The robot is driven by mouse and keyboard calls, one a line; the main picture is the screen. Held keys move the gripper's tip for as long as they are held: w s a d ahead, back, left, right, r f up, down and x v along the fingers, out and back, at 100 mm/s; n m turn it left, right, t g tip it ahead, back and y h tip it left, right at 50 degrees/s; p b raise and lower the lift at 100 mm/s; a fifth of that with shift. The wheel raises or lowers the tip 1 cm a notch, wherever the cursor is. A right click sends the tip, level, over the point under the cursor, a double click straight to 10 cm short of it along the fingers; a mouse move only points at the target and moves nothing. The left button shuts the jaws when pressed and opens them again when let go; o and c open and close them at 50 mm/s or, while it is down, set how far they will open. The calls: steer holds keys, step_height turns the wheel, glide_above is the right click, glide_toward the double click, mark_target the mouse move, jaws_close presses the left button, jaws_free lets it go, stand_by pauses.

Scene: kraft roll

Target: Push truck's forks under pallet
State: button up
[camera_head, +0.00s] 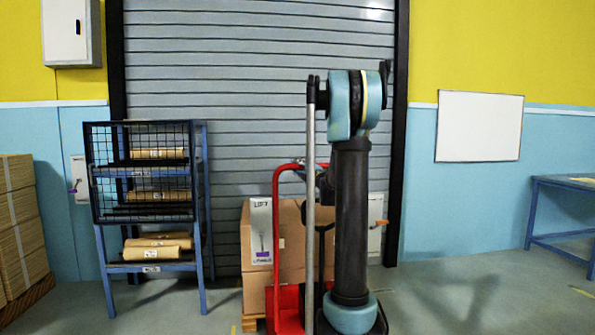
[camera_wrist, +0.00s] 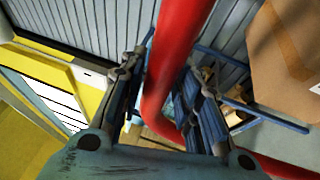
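The red pallet truck (camera_head: 285,308) stands in the middle of the head view, its tall red handle (camera_head: 275,215) rising in front of the cartons. The handle also crosses the wrist view as a thick red tube (camera_wrist: 165,75). A corner of the wooden pallet (camera_head: 250,324) shows under the cartons, left of the truck body. The forks are hidden, so I cannot tell how far they are under the pallet. My gripper (camera_wrist: 166,68) has one finger on each side of the red tube. Whether both fingers press on it is unclear. My arm hides the truck's right part.
Brown cartons (camera_head: 289,235) are stacked on the pallet before a grey shutter. A blue rack (camera_head: 200,240) with kraft rolls stands to the left, stacked boards (camera_head: 18,225) at the far left, and a blue table (camera_head: 545,210) at the far right. Floor to the right is clear.

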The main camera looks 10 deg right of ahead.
jaws_close()
steer(key=w, duration=0.3)
steer(key=shift+s, duration=0.2)
steer(key=o, duration=0.6)
jaws_free()
steer(key=v, duration=1.2)
